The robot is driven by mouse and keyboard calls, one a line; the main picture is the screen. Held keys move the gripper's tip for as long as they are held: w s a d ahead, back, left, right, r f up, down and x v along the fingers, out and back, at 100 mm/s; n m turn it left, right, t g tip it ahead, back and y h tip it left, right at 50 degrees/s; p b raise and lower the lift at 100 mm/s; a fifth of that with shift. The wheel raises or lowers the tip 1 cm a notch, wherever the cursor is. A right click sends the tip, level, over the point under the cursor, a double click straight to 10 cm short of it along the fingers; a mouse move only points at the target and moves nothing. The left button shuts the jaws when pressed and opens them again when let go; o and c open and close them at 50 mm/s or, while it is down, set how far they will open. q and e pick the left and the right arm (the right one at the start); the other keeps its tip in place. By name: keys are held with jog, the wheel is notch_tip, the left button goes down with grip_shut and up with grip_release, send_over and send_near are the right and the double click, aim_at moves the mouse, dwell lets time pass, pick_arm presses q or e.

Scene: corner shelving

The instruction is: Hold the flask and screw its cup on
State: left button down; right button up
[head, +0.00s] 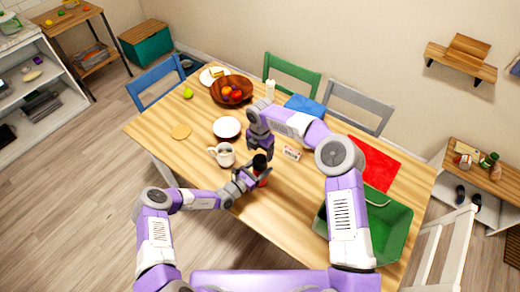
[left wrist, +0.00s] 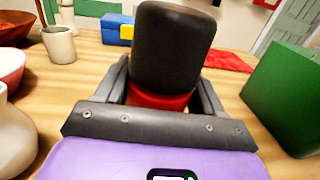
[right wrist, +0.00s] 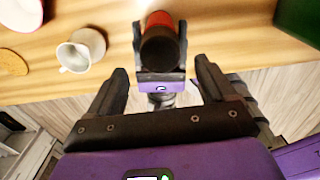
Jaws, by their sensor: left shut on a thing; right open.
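The flask has a red body (left wrist: 160,101), and its black cup (left wrist: 175,45) sits upright on top; I cannot tell how tightly. In the head view the black cup (head: 260,162) shows between my two grippers. My left gripper (head: 254,177) is shut around the red body, with a finger on each side. My right gripper (head: 260,153) is open and empty, pointing down just above and beyond the cup. In the right wrist view the black cup (right wrist: 160,47) lies ahead between the open fingers, apart from them.
A white mug (head: 223,154) and a bowl (head: 227,127) stand left of the flask. A small carton (head: 292,153) lies to the right. A green crate (head: 395,228) and red mat (head: 374,165) occupy the table's right end. The left front of the table is fairly clear.

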aim_at(260, 158)
notch_tip(260, 158, down, 8)
jog(key=shift+r, duration=0.2)
jog(key=shift+c, duration=0.2)
